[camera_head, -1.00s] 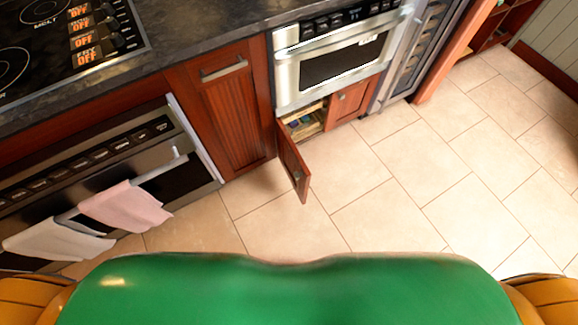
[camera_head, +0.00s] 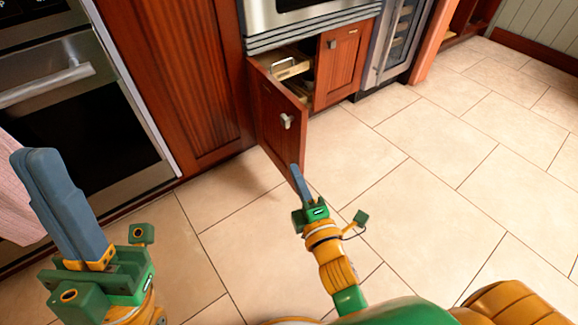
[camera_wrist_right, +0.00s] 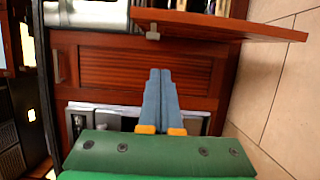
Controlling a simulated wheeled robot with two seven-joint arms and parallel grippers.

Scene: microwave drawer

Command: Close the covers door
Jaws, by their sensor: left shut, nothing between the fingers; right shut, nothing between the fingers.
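The reddish-brown cover door (camera_head: 274,115) of the low cabinet stands swung open, with its small metal knob (camera_head: 286,121) near the free edge. In the right wrist view the door (camera_wrist_right: 225,24) spans the top, its knob (camera_wrist_right: 152,33) hanging below it. My right gripper (camera_head: 295,168) is shut and empty, and overlaps the door's lower free corner in the head view. Its fingertips (camera_wrist_right: 160,72) appear below the door in the wrist view; I cannot tell whether they touch it. My left gripper (camera_head: 38,155) is shut and empty at the far left, away from the door.
The matching door (camera_head: 338,62) to the right is closed. A light wooden drawer (camera_head: 290,68) shows inside the opening. A microwave drawer (camera_head: 290,20) sits above, an oven (camera_head: 75,110) at left, and a wine cooler (camera_head: 405,40) at right. The tiled floor (camera_head: 430,170) at right is clear.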

